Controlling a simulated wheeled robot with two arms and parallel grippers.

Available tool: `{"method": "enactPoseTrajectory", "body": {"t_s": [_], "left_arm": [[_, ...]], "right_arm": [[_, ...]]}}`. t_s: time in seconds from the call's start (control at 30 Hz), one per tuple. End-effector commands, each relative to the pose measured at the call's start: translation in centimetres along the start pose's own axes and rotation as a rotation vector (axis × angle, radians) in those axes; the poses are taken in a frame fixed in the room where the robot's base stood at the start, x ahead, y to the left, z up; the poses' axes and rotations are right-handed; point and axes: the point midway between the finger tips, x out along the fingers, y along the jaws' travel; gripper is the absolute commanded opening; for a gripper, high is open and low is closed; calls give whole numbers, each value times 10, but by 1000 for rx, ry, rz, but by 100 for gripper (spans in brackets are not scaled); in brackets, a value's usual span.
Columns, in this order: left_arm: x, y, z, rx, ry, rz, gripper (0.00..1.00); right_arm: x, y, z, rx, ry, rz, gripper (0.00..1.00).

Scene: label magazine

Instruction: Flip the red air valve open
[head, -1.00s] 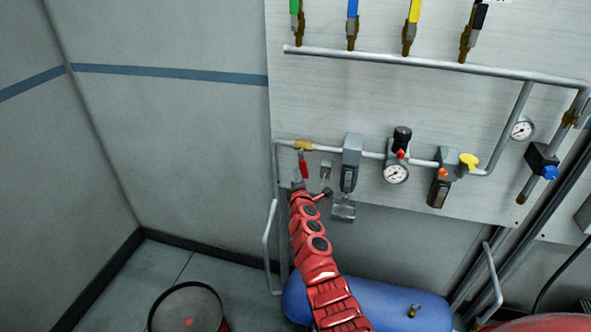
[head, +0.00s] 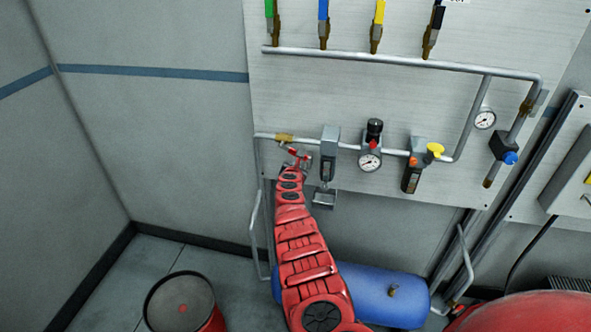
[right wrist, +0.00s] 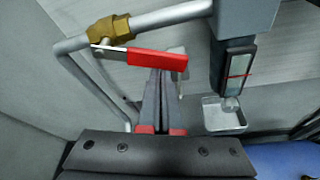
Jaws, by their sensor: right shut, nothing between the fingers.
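The red air valve lever (right wrist: 158,60) runs to the right from its brass valve body (right wrist: 108,31) on the grey pipe, tilted a little away from the pipe's line. In the head view the lever (head: 293,151) shows small below the brass body (head: 284,137), slanting down to the right. My right gripper (right wrist: 163,76) is shut and empty. Its fingertips meet the underside of the red lever near its free end in the wrist view; whether they touch cannot be told for certain. My left gripper is not in view.
A grey filter unit (head: 329,148) with a small metal tray (head: 324,199) below stands just right of the lever. A gauge (head: 369,161) and a yellow-knobbed unit (head: 411,178) follow along the pipe. A blue tank (head: 385,293) lies below. The wall at left is clear.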

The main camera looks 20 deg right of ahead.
Motion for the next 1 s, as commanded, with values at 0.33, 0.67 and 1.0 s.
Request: {"method": "enactPoseTrajectory", "body": {"t_s": [0.33,0.67,1.0], "left_arm": [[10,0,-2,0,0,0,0],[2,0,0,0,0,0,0],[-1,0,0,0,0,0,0]], "right_arm": [[-3,-2,10,-137,-1,-49,0],[-2,7,8,-132,0,-47,0],[-2,15,8,-134,-1,-48,0]]}}
